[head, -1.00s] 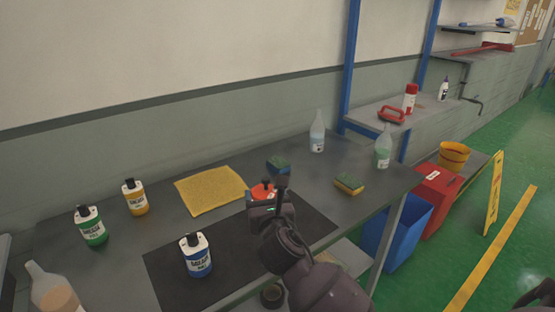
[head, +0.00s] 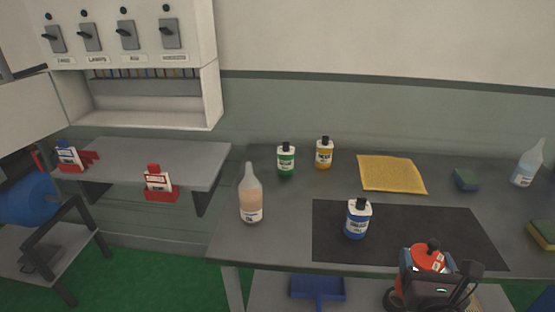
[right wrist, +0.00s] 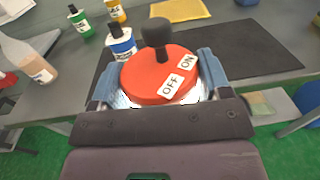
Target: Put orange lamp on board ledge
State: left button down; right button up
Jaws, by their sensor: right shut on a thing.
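My right gripper (head: 432,275) is shut on the orange lamp (head: 424,258), a round red-orange body with a black knob. In the right wrist view the lamp (right wrist: 160,75) shows ON and OFF labels and sits upright between the two blue-grey fingers. It is held at the front edge of the bench, right of the blue bottle. The switch board (head: 125,35) is on the wall at the upper left, with a row of switches. Its pale ledge (head: 150,121) runs along the bottom of a recess under them and looks clear. My left gripper is not in view.
The bench (head: 285,235) has a black mat (head: 335,218), blue (head: 357,220), green (head: 286,160) and yellow (head: 324,153) bottles, a yellow cloth (head: 391,174) and a clear bottle (head: 250,195). A grey shelf (head: 160,155) with red-capped containers juts out below the board.

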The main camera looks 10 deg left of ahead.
aim_at(143, 168)
jog(key=k, duration=0.7)
jog(key=k+u, duration=0.15)
jog(key=u, duration=0.25)
jog(key=k+u, duration=0.15)
jog(key=u, duration=0.25)
jog(key=i+j+u, duration=0.2)
jog(key=i, duration=0.15)
jog(key=i+j+u, duration=0.2)
jog(key=i, duration=0.15)
jog(key=i+j, duration=0.15)
jog(key=i, duration=0.5)
jog(key=i+j, duration=0.15)
jog(key=i, duration=0.45)
jog(key=i+j, duration=0.15)
jog(key=i, duration=0.5)
